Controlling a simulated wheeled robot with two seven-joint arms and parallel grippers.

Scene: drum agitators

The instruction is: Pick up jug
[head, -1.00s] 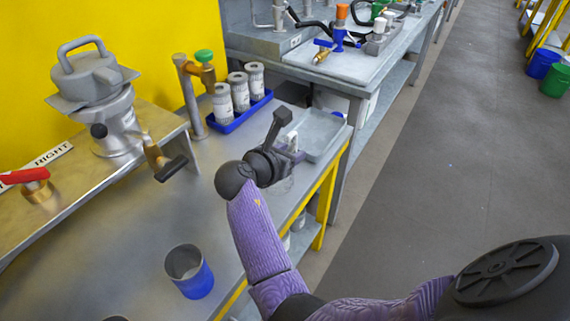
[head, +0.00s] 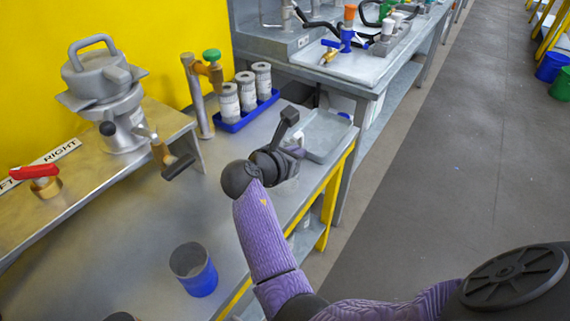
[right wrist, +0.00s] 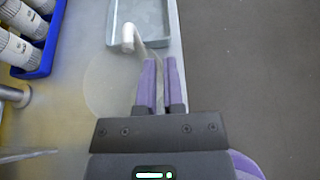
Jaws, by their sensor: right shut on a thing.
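The jug (right wrist: 106,86) looks like a clear, see-through round vessel, seen faintly from above in the right wrist view, standing on or just over the metal bench. Its pale handle runs between the purple fingers of my right gripper (right wrist: 160,84), which are shut on it. In the head view my right gripper (head: 291,160) is over the bench near its right edge, and the jug is hidden or too faint to make out there. My left gripper is not in view.
A grey tray (head: 345,144) lies just beyond my right gripper. A blue rack (head: 230,126) holds white canisters. A blue cup (head: 201,281) stands near the front edge. A raised shelf with a metal vessel (head: 103,88) and red-handled valve is at left.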

